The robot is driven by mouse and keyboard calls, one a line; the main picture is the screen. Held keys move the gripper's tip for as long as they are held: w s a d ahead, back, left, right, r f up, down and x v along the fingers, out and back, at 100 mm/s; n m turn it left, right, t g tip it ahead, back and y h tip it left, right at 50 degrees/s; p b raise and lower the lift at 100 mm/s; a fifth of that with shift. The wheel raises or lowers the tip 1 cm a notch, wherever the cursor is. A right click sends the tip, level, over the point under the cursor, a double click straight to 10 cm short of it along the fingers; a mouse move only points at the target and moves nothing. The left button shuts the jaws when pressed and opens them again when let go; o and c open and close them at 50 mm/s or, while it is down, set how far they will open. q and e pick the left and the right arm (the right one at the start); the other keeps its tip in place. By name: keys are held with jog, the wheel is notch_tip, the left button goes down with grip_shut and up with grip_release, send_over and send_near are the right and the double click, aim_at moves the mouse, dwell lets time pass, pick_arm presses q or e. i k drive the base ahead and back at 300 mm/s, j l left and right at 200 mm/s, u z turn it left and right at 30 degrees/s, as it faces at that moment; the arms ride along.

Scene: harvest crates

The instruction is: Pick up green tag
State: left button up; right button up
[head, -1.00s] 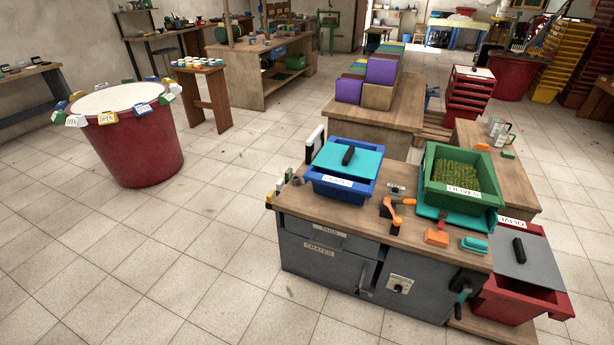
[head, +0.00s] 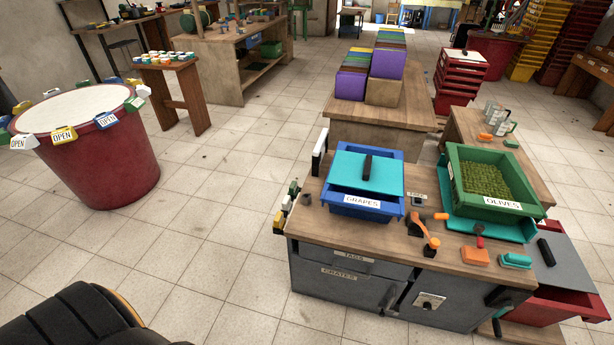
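Several small clip-like tags are in the head view. A green tag (head: 293,187) is at the left side of the grey workbench (head: 345,285), close to white and yellow tags (head: 279,221). Another green tag (head: 135,104) sits on the right rim of the big red tub (head: 105,170), next to a blue one marked OPEN (head: 107,120). A yellow tag (head: 63,134) marked OPEN is on the tub's front rim. The bench's drawer labelled TAGS looks shut. Neither of my grippers is in view.
A blue GRAPES crate (head: 366,182) and a green OLIVES crate (head: 490,185) stand on the bench. A red crate (head: 555,305) is at its right. A small wooden table (head: 172,68) with colourful items stands behind the tub. Tiled floor (head: 215,220) between tub and bench is free.

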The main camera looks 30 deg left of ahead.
aim_at(294, 190)
jog(key=i+j, duration=0.15)
jog(key=j, duration=0.45)
jog(key=i+j+z, duration=0.1)
jog(key=j, duration=0.55)
jog(key=i+j, duration=0.15)
jog(key=j, duration=0.45)
jog(key=i+j+z, duration=0.1)
jog(key=j, duration=0.55)
jog(key=i+j, duration=0.1)
jog(key=j, duration=0.55)
jog(key=i+j+z, duration=0.1)
jog(key=j, duration=0.5)
